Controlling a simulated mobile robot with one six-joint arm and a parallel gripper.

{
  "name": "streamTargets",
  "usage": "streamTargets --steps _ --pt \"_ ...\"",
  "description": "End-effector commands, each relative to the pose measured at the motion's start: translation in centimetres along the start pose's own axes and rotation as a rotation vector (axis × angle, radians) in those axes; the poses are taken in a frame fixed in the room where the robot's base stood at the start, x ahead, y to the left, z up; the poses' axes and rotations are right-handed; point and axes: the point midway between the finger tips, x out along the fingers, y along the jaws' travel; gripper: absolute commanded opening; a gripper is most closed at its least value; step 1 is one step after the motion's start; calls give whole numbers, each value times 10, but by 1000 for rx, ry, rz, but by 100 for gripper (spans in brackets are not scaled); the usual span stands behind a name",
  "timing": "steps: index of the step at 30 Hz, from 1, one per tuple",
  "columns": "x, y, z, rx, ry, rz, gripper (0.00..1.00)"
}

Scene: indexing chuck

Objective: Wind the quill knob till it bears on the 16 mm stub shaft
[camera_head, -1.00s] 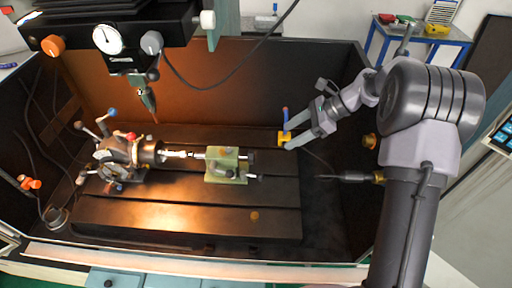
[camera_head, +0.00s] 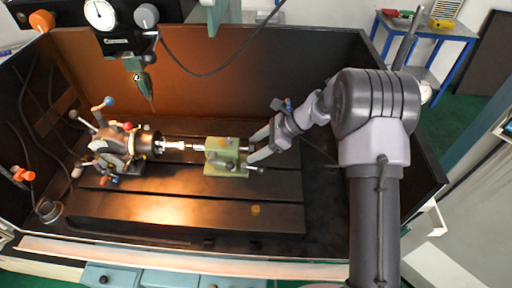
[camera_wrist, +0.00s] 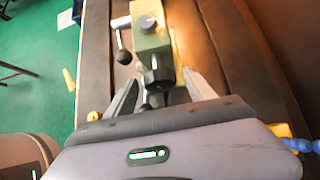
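The green tailstock (camera_head: 224,157) stands on the dark slotted bed. Its quill points left toward the bright stub shaft (camera_head: 173,145), which sits in the indexing chuck (camera_head: 118,150). I cannot tell whether the quill tip touches the shaft. The black quill knob (camera_wrist: 158,76) is at the tailstock's near end in the wrist view. My gripper (camera_head: 256,148) is at the tailstock's right end in the head view. In the wrist view my gripper (camera_wrist: 160,88) is open, with one finger on each side of the knob and visible gaps between.
A black ball-ended lever (camera_wrist: 123,56) sticks out left of the tailstock in the wrist view. A spindle head with a dial (camera_head: 100,14) and a green pointed tool (camera_head: 141,82) hang above the chuck. The bed's front (camera_head: 180,212) is mostly clear.

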Motion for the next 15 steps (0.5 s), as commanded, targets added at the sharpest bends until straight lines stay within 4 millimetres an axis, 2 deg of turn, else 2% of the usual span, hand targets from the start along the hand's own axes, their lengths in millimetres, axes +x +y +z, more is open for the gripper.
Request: streamTargets --steps 1,9,15 --pt "0 0 0 0 0 0 55" --pt "0 0 0 -1 0 0 2" --pt "-5 -1 5 59 -1 61 1"
